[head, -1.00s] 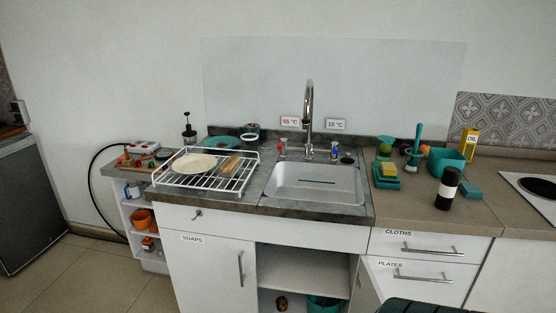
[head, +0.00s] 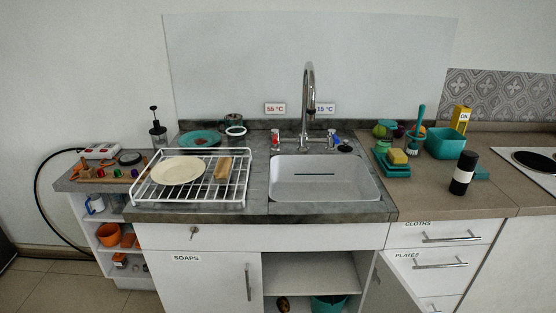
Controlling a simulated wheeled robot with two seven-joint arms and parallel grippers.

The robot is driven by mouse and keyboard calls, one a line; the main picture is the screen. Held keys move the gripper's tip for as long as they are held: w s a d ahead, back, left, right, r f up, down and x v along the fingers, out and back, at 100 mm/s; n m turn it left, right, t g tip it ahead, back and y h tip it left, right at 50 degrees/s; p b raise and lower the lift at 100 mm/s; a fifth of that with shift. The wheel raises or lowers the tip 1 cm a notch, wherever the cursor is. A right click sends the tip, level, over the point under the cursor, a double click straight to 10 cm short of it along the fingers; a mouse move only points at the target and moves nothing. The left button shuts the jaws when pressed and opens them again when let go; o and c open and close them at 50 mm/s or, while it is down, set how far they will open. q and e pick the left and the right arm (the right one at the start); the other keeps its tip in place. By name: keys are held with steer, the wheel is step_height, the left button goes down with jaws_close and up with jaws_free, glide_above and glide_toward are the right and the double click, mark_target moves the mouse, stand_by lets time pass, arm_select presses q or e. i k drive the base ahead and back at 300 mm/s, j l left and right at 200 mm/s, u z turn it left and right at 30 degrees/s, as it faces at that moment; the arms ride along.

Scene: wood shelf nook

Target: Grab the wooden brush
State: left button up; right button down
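A tan wooden block-like item (head: 223,165), which looks like the wooden brush, lies on the right part of the white wire dish rack (head: 190,203), beside a cream plate (head: 178,170). Its bristles cannot be made out. A teal-handled round brush (head: 417,122) stands upright on the counter right of the sink. Neither of my grippers is in view.
The sink (head: 323,185) with a tall tap (head: 308,95) is right of the rack. A black-and-white bottle (head: 464,173) and a teal container (head: 445,143) stand on the right counter. A cabinet door (head: 392,285) hangs open below the sink.

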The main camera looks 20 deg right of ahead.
mark_target(221, 173)
steer(key=i+j+z, duration=0.45)
steer(key=j+z, duration=0.25)
steer(key=i+j+z, duration=0.15)
steer(key=j+z, duration=0.2)
